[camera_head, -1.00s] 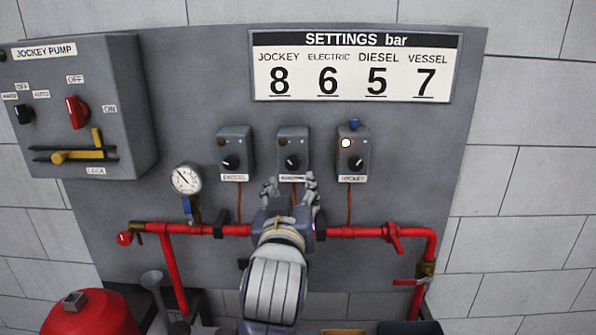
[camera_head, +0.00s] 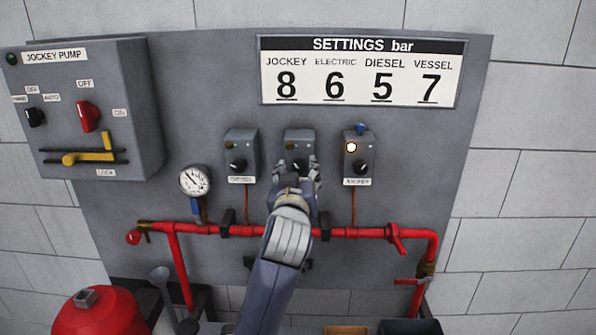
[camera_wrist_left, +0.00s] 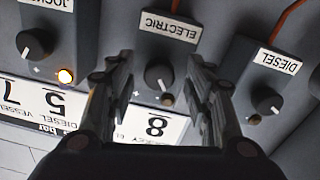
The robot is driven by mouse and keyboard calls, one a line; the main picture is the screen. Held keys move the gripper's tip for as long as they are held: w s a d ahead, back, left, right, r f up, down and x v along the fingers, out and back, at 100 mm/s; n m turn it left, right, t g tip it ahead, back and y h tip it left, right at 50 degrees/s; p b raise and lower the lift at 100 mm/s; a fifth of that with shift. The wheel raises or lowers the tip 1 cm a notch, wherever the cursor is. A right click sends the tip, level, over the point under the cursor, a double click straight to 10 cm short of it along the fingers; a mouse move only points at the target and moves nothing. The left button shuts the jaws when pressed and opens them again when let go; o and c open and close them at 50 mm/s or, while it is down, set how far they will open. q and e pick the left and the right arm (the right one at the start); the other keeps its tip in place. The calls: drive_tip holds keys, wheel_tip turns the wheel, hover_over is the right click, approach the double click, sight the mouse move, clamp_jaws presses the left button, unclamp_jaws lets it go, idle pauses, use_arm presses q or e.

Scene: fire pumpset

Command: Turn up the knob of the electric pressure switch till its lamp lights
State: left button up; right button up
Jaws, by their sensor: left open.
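The electric pressure switch is the middle grey box (camera_head: 298,142) on the panel. Its label is hidden by my gripper in the head view, but the wrist view shows the "ELECTRIC" label (camera_wrist_left: 169,26) upside down. Its black knob (camera_wrist_left: 158,77) shows between my fingers in the wrist view. Its small lamp (camera_wrist_left: 167,99) is dark. My left gripper (camera_head: 301,172) is open, with one finger on each side of the knob; I cannot tell whether they touch it. My right gripper is not in view.
The diesel switch (camera_head: 241,155) is to the left, its lamp dark. The jockey switch (camera_head: 358,158) is to the right, its lamp lit. A red pipe (camera_head: 345,232) runs below. A gauge (camera_head: 195,181) and the jockey pump box (camera_head: 95,110) are at the left.

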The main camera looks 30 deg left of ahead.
use_arm(q)
drive_tip(key=c, duration=1.1)
drive_tip(key=shift+r+m+p, duration=0.1)
drive_tip(key=shift+m+p, duration=0.4)
drive_tip(key=o, duration=1.1)
drive_tip(key=shift+d, duration=0.1)
drive_tip(key=v, duration=1.2)
